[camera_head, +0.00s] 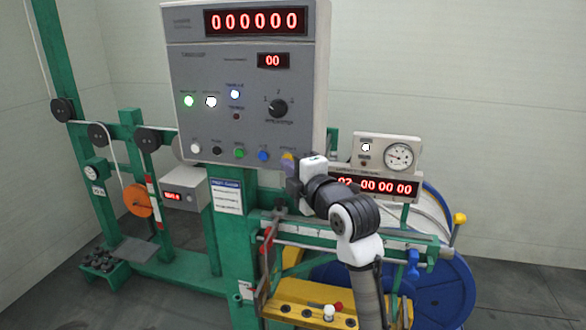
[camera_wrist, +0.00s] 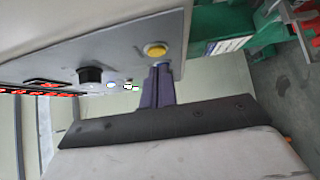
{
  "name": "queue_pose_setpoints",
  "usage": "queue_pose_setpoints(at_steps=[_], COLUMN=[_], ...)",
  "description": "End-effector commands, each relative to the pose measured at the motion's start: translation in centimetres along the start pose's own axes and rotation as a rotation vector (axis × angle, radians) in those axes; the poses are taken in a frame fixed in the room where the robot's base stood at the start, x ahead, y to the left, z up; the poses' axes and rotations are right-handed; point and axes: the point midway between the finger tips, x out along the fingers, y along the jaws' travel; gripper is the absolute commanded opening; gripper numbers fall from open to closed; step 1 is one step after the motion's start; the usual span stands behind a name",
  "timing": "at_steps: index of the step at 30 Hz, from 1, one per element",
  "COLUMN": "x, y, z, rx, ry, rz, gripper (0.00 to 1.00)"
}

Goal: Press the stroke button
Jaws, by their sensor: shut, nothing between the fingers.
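The grey control box (camera_head: 245,100) carries a row of buttons along its lower edge. The rightmost, a yellow button (camera_head: 288,155), is partly hidden by my gripper; it also shows in the wrist view (camera_wrist: 155,49). The button labels are too small to read, so I cannot tell by text which one is the stroke button. My gripper (camera_head: 291,168) is at the box's lower right corner. In the wrist view its dark fingers (camera_wrist: 160,68) are shut together, tips right at the yellow button's lower edge. I cannot tell whether they touch it.
Left of the yellow button are a blue button (camera_head: 263,155), a green button (camera_head: 239,153), a black button (camera_head: 217,151) and a white button (camera_head: 195,148). A rotary knob (camera_head: 278,108) sits above. A gauge box (camera_head: 388,152) and red counter display (camera_head: 376,187) stand right, behind my arm.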

Motion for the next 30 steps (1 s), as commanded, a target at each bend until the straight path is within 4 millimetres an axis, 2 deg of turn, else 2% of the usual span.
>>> queue_pose_setpoints(at_steps=[4, 17, 22, 30], x=[0.8, 1.0, 1.7, 2.2], y=[0.1, -0.1, -0.5, 0.1], z=[0.8, 1.0, 1.7, 2.4], rx=[0.001, -0.001, -0.001, 0.0], ry=[0.0, 0.0, 0.0, -0.006], rz=[0.0, 0.0, 0.001, 0.003], gripper=[0.0, 0.0, 0.0, 0.0])
